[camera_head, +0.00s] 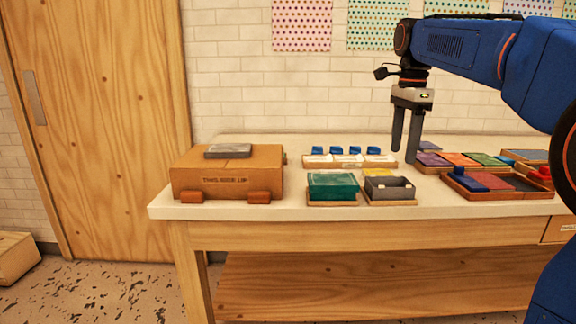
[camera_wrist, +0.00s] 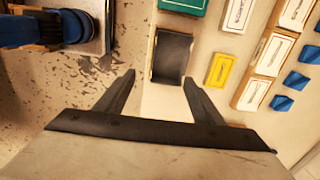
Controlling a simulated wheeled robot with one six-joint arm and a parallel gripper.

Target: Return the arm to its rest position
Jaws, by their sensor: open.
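My gripper (camera_head: 407,135) hangs from the blue arm above the table, fingers pointing down, at the right of the head view. In the wrist view my gripper (camera_wrist: 158,84) is open, with its two fingers apart and nothing between them. The table (camera_head: 235,209) is pale with a wooden front. A grey open box (camera_head: 389,190) stands near the front edge, and it also shows in the wrist view (camera_wrist: 172,58) just beyond the fingertips. A green box (camera_head: 333,184) stands to its left.
A cardboard box (camera_head: 226,174) with a grey block (camera_head: 228,151) on top stands at the table's left. White cards (camera_head: 347,160) and small blue pieces lie at the back. Coloured pads and a dark tray (camera_head: 497,188) fill the right side. A wooden door (camera_head: 95,120) is at the left.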

